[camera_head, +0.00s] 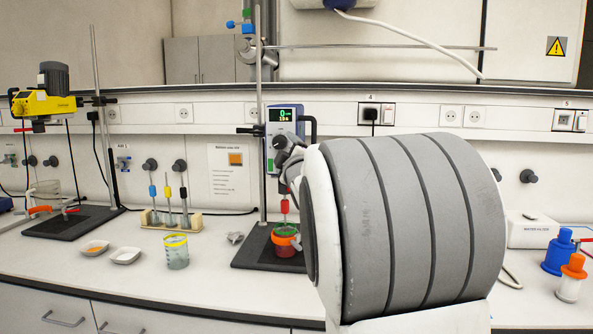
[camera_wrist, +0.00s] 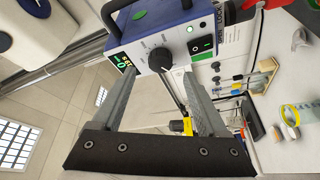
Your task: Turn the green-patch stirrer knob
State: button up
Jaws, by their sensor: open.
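The white and blue stirrer (camera_head: 284,118) hangs on a stand behind my arm in the head view. In the wrist view its housing (camera_wrist: 180,27) fills the top, with a small green patch (camera_wrist: 138,15) near its upper edge. The round black stirrer knob (camera_wrist: 160,60) is on its front, beside the lit display (camera_wrist: 124,62) and a black switch (camera_wrist: 202,45). My gripper (camera_wrist: 160,76) is open, its two fingers spread to either side of the knob, with no contact that I can make out.
A vessel of red liquid (camera_head: 288,258) stands below the stirrer. A yellow stirrer (camera_head: 42,103) stands at the far left. A tool rack (camera_head: 172,222), a glass beaker (camera_head: 176,252) and small dishes (camera_head: 125,256) are on the bench. Blue and orange-capped bottles (camera_head: 571,278) stand at the right.

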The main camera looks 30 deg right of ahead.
jog(key=v, duration=1.2)
jog(key=shift+s+b, duration=0.3)
jog(key=shift+a+f, duration=0.1)
jog(key=shift+f, duration=0.05)
